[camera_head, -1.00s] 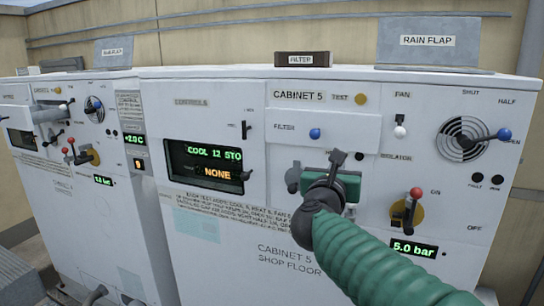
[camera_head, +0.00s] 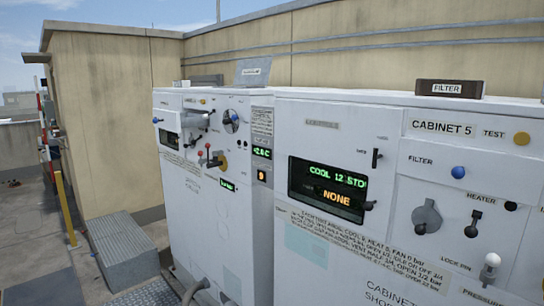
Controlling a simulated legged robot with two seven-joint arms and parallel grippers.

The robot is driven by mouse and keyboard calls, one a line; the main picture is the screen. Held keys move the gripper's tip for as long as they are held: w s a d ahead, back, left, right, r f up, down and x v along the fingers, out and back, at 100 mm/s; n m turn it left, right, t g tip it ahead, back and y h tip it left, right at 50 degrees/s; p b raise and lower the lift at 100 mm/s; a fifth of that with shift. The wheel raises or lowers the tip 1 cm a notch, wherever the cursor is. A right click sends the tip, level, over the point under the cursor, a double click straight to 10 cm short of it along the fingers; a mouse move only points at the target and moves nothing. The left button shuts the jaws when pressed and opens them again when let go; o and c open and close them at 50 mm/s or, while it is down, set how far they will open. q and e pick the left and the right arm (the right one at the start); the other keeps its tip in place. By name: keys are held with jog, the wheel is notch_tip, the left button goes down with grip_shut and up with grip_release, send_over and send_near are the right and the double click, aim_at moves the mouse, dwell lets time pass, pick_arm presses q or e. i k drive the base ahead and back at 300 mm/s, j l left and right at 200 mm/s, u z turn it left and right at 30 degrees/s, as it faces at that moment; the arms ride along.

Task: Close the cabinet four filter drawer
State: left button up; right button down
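The left-hand cabinet (camera_head: 205,215) stands beyond cabinet 5 in the head view; I cannot read its number. High on its front, a pale drawer-like part (camera_head: 194,120) juts out from the panel, seemingly the filter drawer pulled out. A blue knob (camera_head: 156,120) shows at its left, and a dark display (camera_head: 171,140) lies below. The small size hides how far out it stands. Neither of my grippers is in view.
Cabinet 5 (camera_head: 345,260) stands at the right, its filter drawer front (camera_head: 430,160) looking flush. A grey step-like block (camera_head: 122,250) sits on the floor at left. A yellow post (camera_head: 66,208) stands farther left. Pipes (camera_head: 195,290) run low before the cabinets.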

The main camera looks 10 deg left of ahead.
aim_at(172, 121)
jog(key=i+j, duration=0.25)
jog(key=j, duration=0.2)
jog(key=i+j, duration=0.55)
jog(key=j, duration=0.3)
jog(key=i+j, duration=0.3)
jog(key=j, duration=0.1)
